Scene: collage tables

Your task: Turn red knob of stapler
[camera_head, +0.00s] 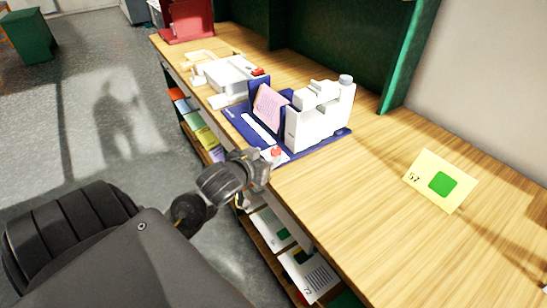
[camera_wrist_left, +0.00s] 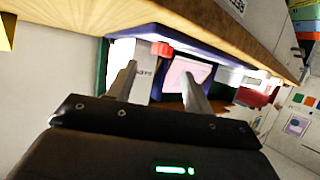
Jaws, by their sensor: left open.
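The stapler is a white machine (camera_head: 318,118) on a dark blue base (camera_head: 240,118), near the front edge of the wooden table. Its small red knob (camera_head: 276,151) sits at the front edge of the base. A pink sheet (camera_head: 269,106) stands upright on the base. My left gripper (camera_head: 262,164) is right at the knob, partly covering that corner. In the left wrist view my left gripper (camera_wrist_left: 158,66) is open and empty, and the red knob (camera_wrist_left: 162,48) shows just beyond and between its fingertips. I cannot tell whether they touch. My right gripper is not in view.
Another white device (camera_head: 228,73) with a red part stands farther along the table, with a red object (camera_head: 188,18) at the far end. A yellow card with a green square (camera_head: 439,184) lies at the right. A shelf with papers (camera_head: 305,270) is below. The table's front right is clear.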

